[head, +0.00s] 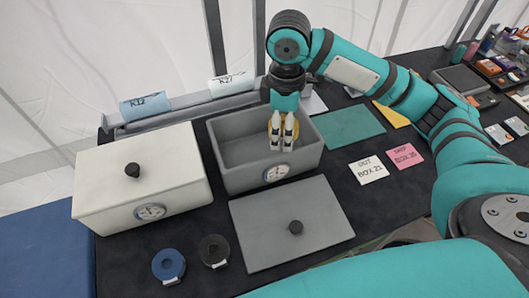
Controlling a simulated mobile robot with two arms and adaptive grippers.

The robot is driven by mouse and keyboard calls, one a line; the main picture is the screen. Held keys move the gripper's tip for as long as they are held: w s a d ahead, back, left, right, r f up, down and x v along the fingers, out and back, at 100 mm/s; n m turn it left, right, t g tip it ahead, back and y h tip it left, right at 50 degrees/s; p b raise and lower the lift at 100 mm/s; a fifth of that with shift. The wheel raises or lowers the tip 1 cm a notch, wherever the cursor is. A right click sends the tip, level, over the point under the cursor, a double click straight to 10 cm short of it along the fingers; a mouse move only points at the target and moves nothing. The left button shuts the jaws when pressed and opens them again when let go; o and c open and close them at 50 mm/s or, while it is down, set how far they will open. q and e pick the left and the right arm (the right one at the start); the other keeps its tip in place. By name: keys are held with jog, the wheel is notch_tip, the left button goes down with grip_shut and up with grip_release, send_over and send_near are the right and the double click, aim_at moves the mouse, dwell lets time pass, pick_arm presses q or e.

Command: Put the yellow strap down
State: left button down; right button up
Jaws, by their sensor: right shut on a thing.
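The yellow strap (294,130) shows only as small yellow patches beside and behind the fingertips of my right gripper (282,133). My right gripper points down and is shut on it, over the right part of the open grey box (232,158). The fingers hide most of the strap. I cannot tell whether the strap touches the box floor. My left gripper is not in view.
A grey lid (270,247) with a black knob lies in front of the box. A closed white box (160,190) stands to the left. A blue roll (168,264) and a black roll (214,250) lie in front. A green mat (348,127) and two notes (368,170) lie to the right.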

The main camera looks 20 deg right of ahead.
jog(key=w+d+r+n, duration=0.35)
jog(key=w+n, duration=0.25)
jog(key=n, duration=0.6)
jog(key=shift+n, duration=0.3)
notch_tip(320, 180, down, 18)
jog(key=shift+s+d+r+p, duration=0.15)
jog(key=shift+r+p, duration=0.1)
jog(key=shift+p, duration=0.9)
jog(key=shift+f, duration=0.1)
jog(key=o, duration=1.4)
jog(key=shift+c, duration=0.2)
notch_tip(320, 180, up, 12)
jog(key=b, duration=0.2)
